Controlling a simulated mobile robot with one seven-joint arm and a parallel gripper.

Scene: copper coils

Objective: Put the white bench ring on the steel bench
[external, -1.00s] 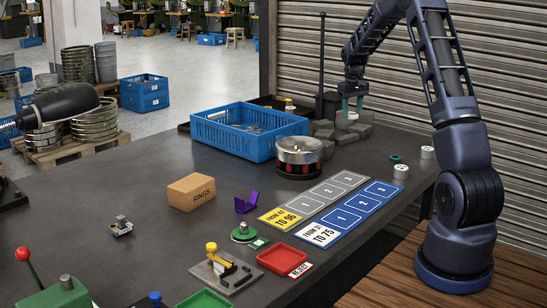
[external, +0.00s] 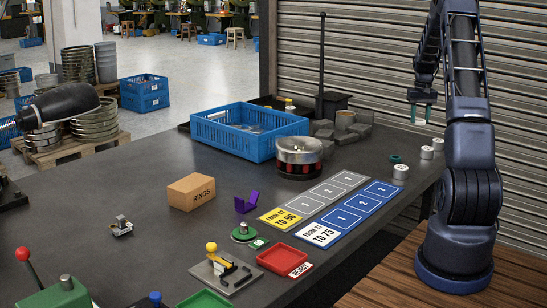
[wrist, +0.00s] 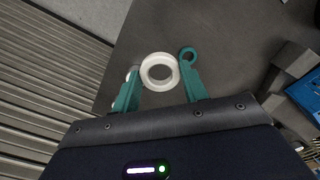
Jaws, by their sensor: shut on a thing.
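The white bench ring (wrist: 158,88) shows in the wrist view as a thick white ring between my two teal fingers. My gripper (external: 420,117) is shut on it and holds it above the right back part of the steel bench (external: 110,190), apart from the surface. In the external view the ring shows only as a small white patch between the fingertips. The dark bench top is also behind the ring in the wrist view (wrist: 225,50).
A teal ring (external: 394,158) and several white cylindrical pieces (external: 400,172) lie near the bench's right edge. Grey blocks (external: 359,131), a round steel-topped device (external: 299,158) and a blue crate (external: 250,137) stand to the left. The slatted shutter (external: 375,60) is behind.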

